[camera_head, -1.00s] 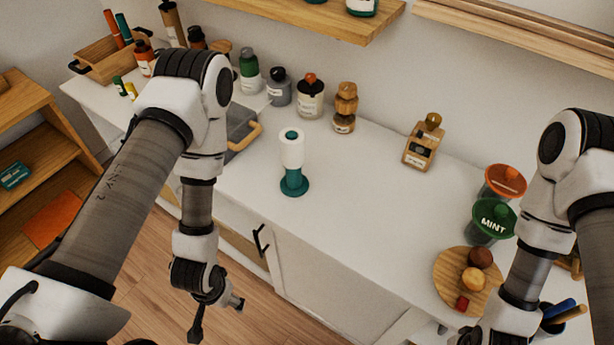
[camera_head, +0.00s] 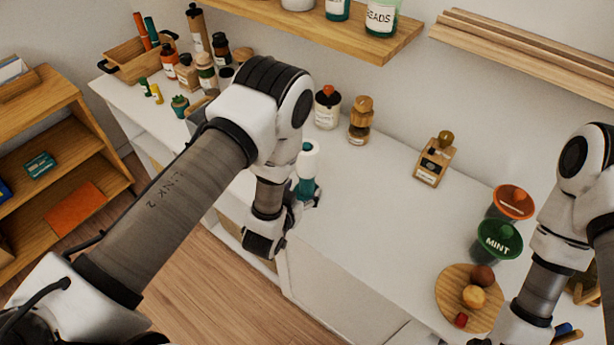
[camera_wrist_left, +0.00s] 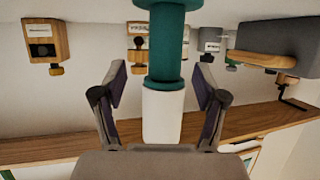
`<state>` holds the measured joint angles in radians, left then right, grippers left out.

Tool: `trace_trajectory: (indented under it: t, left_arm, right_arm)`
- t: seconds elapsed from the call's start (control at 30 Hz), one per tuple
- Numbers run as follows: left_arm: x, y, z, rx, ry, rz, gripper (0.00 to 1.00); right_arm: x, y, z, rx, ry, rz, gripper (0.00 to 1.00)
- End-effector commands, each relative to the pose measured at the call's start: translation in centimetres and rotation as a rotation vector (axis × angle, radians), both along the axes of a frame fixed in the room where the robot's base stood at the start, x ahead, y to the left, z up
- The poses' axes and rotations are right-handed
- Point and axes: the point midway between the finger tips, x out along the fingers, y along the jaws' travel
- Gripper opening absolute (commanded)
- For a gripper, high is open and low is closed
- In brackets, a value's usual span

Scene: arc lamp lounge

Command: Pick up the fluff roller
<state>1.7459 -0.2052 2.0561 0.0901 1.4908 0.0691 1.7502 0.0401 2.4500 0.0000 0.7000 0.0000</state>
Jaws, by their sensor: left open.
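The fluff roller, with a white roll on top and a teal handle below, stands upright on the white counter (camera_head: 400,215); its white roll (camera_head: 309,160) shows beside my left arm. My left gripper (camera_head: 303,200) is low at the roller's teal part and hides its base. In the left wrist view, which appears upside down, the roller (camera_wrist_left: 163,112) stands between the two spread fingers of the left gripper (camera_wrist_left: 160,85). Gaps show on both sides, so the gripper is open around it. My right arm is at the right edge; its gripper is out of frame.
Bottles and jars line the wall, including a stacked wooden-topped jar (camera_head: 360,120) and a bottle in a wooden frame (camera_head: 435,160). The counter right of the roller is clear.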

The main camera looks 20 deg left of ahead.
Motion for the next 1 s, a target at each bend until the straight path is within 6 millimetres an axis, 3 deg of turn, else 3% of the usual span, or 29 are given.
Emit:
trace_trajectory:
  t: [0.2,0.3,0.57,0.77,1.0]
  left_arm:
    - [3.3,0.4,-0.4,-0.001,-0.001,0.003,0.72]
    - [4.7,0.2,-1.4,0.0,0.001,0.001,0.72]
    - [5.2,0.2,-1.8,0.002,0.004,0.001,0.72]
    - [5.2,0.2,-1.8,0.002,0.004,0.001,0.01]
    - [5.2,0.2,-1.8,0.001,0.003,0.001,0.0]
  right_arm:
    - [0.0,0.0,2.2,0.0,0.0,0.0,0.0]
    - [0.0,0.0,2.4,0.0,0.0,0.0,0.0]
    - [0.0,0.0,2.3,0.0,0.0,0.0,0.0]
    - [0.0,0.0,2.3,0.0,0.0,0.0,0.0]
    - [0.0,0.0,2.3,0.0,0.0,0.0,0.0]
